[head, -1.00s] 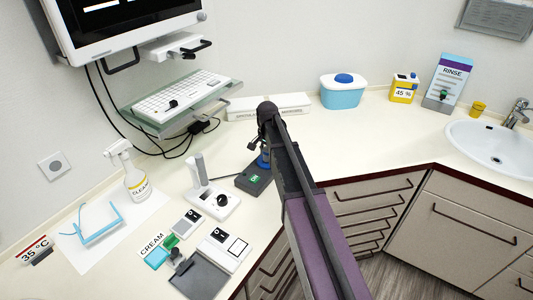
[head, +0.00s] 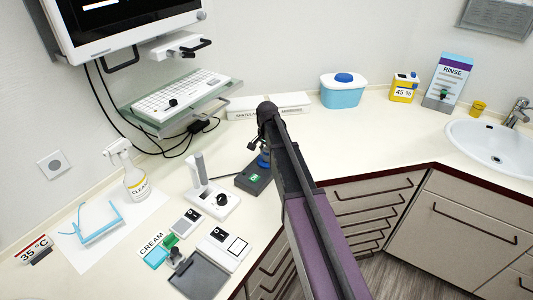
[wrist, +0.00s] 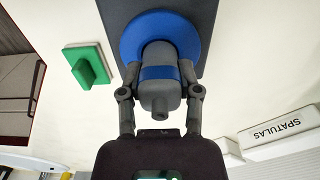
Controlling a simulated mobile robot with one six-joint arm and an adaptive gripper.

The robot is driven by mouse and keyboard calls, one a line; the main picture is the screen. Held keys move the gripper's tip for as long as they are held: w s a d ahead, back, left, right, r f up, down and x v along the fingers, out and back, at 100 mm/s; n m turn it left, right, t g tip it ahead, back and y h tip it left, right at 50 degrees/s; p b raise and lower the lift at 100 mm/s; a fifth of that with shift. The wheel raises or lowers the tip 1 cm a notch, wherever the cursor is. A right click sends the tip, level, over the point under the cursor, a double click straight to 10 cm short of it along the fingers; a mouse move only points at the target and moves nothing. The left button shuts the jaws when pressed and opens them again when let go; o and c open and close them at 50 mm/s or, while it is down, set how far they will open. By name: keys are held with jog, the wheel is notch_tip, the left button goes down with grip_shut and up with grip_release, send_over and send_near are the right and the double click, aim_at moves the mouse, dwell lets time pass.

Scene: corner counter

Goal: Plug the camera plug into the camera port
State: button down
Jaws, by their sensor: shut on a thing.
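In the wrist view my gripper (wrist: 160,95) is shut on the camera plug (wrist: 158,92), a grey cylinder with a blue band. The plug's rear end faces the camera. Its front end is lined up with the blue ring of the camera port (wrist: 130,38) and hidden there, so I cannot tell how far in it sits. The port is on a dark grey box (wrist: 204,22). In the head view the box (head: 250,182) stands on the counter with a green label, and the blue port (head: 263,161) shows partly behind my arm. My fingers are mostly hidden there.
A white device with an upright handle (head: 212,198) stands just left of the box. A spatulas box (wrist: 275,137) and a green block (wrist: 90,66) lie near the gripper in the wrist view. A keyboard shelf (head: 180,105) and hanging cables are behind.

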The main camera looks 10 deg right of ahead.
jog(key=shift+f+b, duration=0.5)
dwell(0.4)
jog(key=shift+c, duration=1.1)
grip_release()
jog(key=shift+r, duration=0.25)
